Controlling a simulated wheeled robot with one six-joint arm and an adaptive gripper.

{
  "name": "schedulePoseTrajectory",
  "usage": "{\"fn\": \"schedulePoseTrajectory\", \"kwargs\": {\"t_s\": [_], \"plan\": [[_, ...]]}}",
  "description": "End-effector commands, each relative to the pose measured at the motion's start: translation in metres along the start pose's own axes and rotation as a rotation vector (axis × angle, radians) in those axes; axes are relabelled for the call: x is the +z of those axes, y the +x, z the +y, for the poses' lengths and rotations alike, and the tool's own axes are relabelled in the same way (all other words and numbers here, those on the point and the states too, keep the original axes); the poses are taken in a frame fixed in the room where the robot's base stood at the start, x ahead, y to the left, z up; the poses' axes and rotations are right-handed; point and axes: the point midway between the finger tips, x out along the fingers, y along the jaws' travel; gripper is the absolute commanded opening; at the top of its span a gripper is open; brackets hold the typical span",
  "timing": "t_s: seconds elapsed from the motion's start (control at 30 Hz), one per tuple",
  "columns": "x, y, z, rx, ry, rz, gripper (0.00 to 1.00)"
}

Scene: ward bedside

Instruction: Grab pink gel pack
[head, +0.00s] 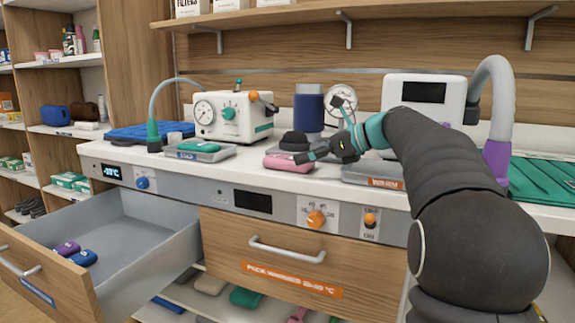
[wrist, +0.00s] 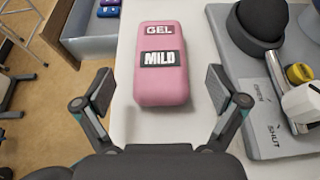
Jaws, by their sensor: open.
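The pink gel pack (head: 288,163) lies on the white counter, a little left of my gripper in the head view. In the wrist view the pink gel pack (wrist: 163,62) lies flat with its labels "GEL" and "MILD" facing up. My gripper (wrist: 160,88) is open, with one finger on either side of the pack's near end. The fingers look apart from the pack, with white counter showing between them. In the head view my gripper (head: 325,150) is small and partly overlaps the counter items behind it.
A grey plate (wrist: 274,95) with a black knob (wrist: 262,25) lies close to the pack's right. The open drawer (head: 125,240) at left holds purple and blue packs. A white gauge machine (head: 235,118) stands behind left. A white device (head: 425,92) stands behind my arm.

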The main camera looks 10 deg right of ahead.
Motion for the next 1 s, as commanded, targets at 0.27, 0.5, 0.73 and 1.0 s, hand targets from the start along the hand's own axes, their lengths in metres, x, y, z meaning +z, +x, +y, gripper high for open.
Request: {"fn": "schedulePoseTrajectory", "kwargs": {"t_s": [0.27, 0.5, 0.73, 1.0], "plan": [[-0.001, 0.017, -0.001, 0.0, 0.001, 0.001, 0.96], [-0.001, 0.05, -0.001, -0.002, 0.001, 0.0, 0.96], [-0.001, 0.055, -0.002, -0.005, 0.001, 0.0, 0.96], [-0.001, 0.055, -0.002, -0.004, 0.001, 0.0, 0.43]]}}
